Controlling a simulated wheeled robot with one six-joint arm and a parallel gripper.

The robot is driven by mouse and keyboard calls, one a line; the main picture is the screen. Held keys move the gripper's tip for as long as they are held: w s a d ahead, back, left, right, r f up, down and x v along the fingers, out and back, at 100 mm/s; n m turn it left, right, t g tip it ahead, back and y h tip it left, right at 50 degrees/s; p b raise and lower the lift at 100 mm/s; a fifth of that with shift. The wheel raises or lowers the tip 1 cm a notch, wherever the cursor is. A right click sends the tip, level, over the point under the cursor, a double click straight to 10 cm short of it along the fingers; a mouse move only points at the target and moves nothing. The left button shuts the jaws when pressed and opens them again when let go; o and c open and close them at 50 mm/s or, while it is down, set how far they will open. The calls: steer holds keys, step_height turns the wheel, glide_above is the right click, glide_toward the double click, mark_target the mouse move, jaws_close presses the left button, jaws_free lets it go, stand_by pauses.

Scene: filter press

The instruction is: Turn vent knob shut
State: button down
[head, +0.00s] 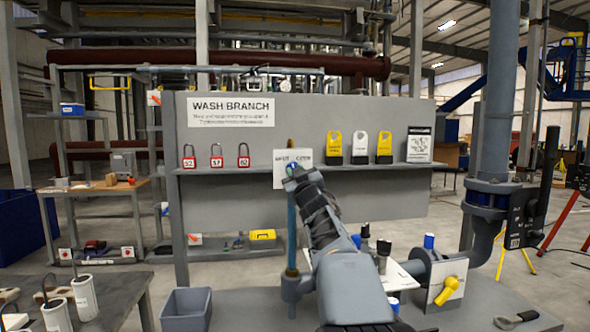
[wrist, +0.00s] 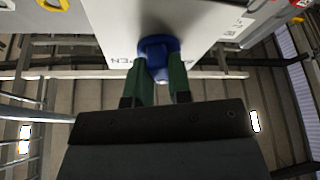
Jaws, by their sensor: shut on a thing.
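The vent knob is blue and shows in the wrist view (wrist: 157,55) between the two green fingers of my gripper (wrist: 158,78). The fingers are shut on it, one on each side. A white label plate (head: 281,168) stands behind the knob, and part of its lettering shows in both views. In the head view my gripper (head: 293,172) reaches up to the plate at the top of a blue vertical pipe (head: 291,230). My arm hides most of the knob there. I cannot read the knob's angle against the plate's marks.
A grey panel with a "WASH BRANCH" sign (head: 231,111) stands behind, its shelf holding red padlocks (head: 216,158) and yellow and white tags (head: 384,148). A yellow handle (head: 446,291) is at lower right. A grey bin (head: 186,310) sits at lower left.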

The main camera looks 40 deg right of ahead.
steer(key=n+y+p, duration=0.1)
steer(key=n, duration=0.1)
steer(key=n+y+p, duration=0.1)
steer(key=n, duration=0.1)
steer(key=n+y+p, duration=0.1)
steer(key=n, duration=0.1)
steer(key=shift+s+r+p, duration=0.1)
steer(key=shift+r+p, duration=0.2)
steer(key=shift+r, duration=0.1)
steer(key=shift+n, duration=0.6)
steer(key=c, duration=1)
jaws_free()
steer(key=shift+f, duration=0.2)
steer(key=shift+c, duration=0.2)
steer(key=shift+f, duration=0.1)
steer(key=b+v, duration=0.2)
steer(key=v, duration=1.1)
steer(key=shift+s, duration=0.4)
steer(key=shift+d, duration=0.1)
